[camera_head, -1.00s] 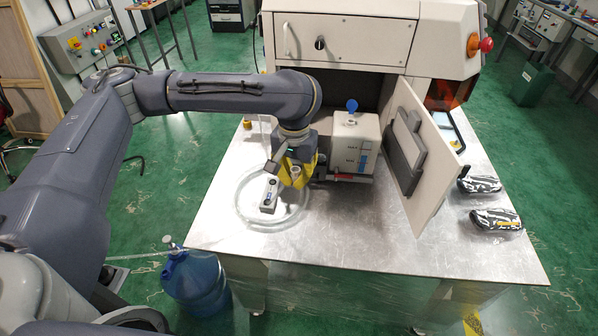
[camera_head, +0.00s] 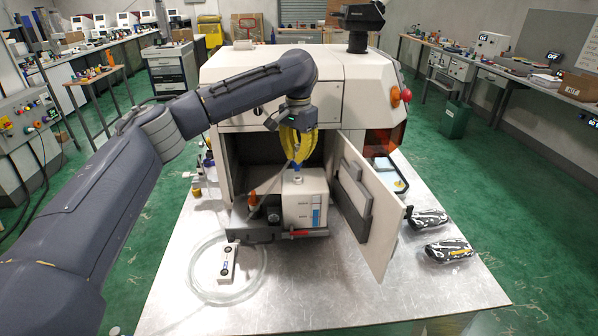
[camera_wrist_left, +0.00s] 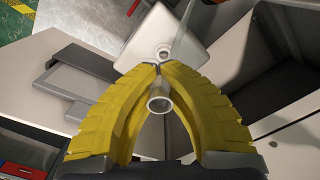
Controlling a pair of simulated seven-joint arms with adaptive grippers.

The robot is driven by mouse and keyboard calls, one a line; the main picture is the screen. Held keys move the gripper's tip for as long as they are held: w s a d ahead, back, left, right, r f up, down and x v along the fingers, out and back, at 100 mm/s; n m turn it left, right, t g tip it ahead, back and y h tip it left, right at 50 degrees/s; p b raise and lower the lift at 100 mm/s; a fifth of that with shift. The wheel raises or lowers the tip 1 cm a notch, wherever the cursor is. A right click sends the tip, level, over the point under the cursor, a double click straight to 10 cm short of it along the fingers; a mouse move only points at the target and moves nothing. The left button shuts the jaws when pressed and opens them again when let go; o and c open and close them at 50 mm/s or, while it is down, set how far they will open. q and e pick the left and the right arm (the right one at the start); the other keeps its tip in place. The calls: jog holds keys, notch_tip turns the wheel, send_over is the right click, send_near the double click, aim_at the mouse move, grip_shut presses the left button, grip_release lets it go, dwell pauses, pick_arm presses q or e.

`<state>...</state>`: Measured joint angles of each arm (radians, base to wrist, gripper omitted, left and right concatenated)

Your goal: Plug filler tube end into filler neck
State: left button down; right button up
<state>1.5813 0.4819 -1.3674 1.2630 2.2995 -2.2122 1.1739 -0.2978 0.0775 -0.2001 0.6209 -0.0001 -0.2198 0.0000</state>
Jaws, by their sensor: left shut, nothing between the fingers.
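My left gripper (camera_head: 297,143), with yellow fingers, is above the white tank (camera_head: 305,207) in the machine's open bay. Its fingertips meet in the wrist view (camera_wrist_left: 158,68). A pale hollow tube end (camera_wrist_left: 158,101) shows between the fingers there; I cannot tell whether it is gripped. The filler neck (camera_wrist_left: 163,53), a round opening on the tank's top, lies just beyond the fingertips. A small blue part (camera_head: 296,166) shows beneath them in the head view. Clear tube (camera_head: 192,292) lies coiled on the metal table. My right gripper is not in view.
The open machine door (camera_head: 368,215) stands right of the tank. A small white block with black knobs (camera_head: 228,262) lies by the coil. Two black-and-white patterned objects (camera_head: 448,250) lie on the right. The front of the table (camera_head: 330,295) is clear.

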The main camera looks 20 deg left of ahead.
aim_at(298, 167)
pick_arm(q)
jog(key=shift+w+a+r, duration=0.2)
jog(key=shift+w, duration=0.15)
jog(key=shift+m, duration=0.3)
jog(key=shift+f, duration=2.35)
